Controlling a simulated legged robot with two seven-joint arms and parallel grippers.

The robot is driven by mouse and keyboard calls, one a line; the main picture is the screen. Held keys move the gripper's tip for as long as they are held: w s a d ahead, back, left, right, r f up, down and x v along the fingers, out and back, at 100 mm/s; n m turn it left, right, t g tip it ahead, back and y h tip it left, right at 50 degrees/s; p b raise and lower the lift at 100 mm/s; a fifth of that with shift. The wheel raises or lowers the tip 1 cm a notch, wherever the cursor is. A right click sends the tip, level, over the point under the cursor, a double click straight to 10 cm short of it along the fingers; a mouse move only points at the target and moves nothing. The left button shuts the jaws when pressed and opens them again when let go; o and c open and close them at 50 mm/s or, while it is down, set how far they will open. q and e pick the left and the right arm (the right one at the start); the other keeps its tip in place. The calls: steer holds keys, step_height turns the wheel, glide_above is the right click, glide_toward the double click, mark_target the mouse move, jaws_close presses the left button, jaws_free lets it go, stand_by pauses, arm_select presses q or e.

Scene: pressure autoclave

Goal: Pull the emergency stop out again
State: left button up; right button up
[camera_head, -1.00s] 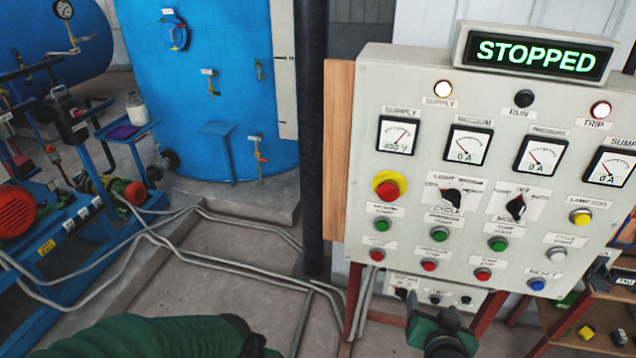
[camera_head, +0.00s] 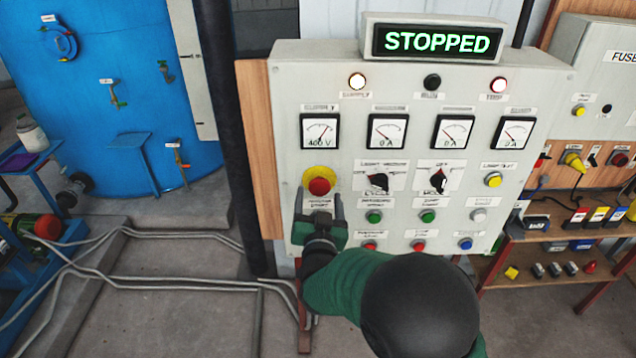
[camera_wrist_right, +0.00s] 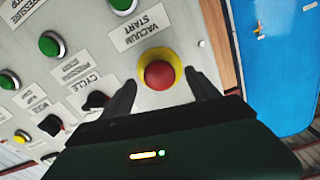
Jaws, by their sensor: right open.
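The emergency stop (camera_head: 319,184) is a red mushroom button on a yellow collar at the left side of the grey control panel (camera_head: 290,255). In the right wrist view the red button (camera_wrist_right: 160,75) shows between the two dark fingertips. My right gripper (camera_head: 319,203) is at the panel, just below the button in the head view; in the wrist view its open fingers (camera_wrist_right: 163,88) lie on both sides of the button. Whether they touch it cannot be told. The panel's display (camera_head: 437,41) reads STOPPED. My left gripper is not in view.
Two black rotary selectors (camera_head: 378,182) sit right of the button, with green push buttons (camera_head: 374,217) below. My right arm hides part of the lower panel. A wooden shelf (camera_head: 560,235) with small parts stands right. A dark pipe (camera_head: 222,90) stands left of the panel.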

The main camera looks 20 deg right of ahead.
mark_target(319, 190)
steer(key=x, duration=0.3)
steer(key=shift+a+r+p, duration=0.15)
steer(key=shift+a+p, duration=0.05)
steer(key=shift+p, duration=0.1)
steer(key=shift+w+d, duration=0.1)
steer(key=shift+w, duration=0.25)
steer(key=shift+w+d, duration=0.1)
steer(key=shift+d, duration=0.35)
steer(key=c, duration=0.4)
steer(key=shift+a, duration=0.25)
steer(key=c, duration=1)
steer(key=shift+d, duration=0.1)
jaws_close()
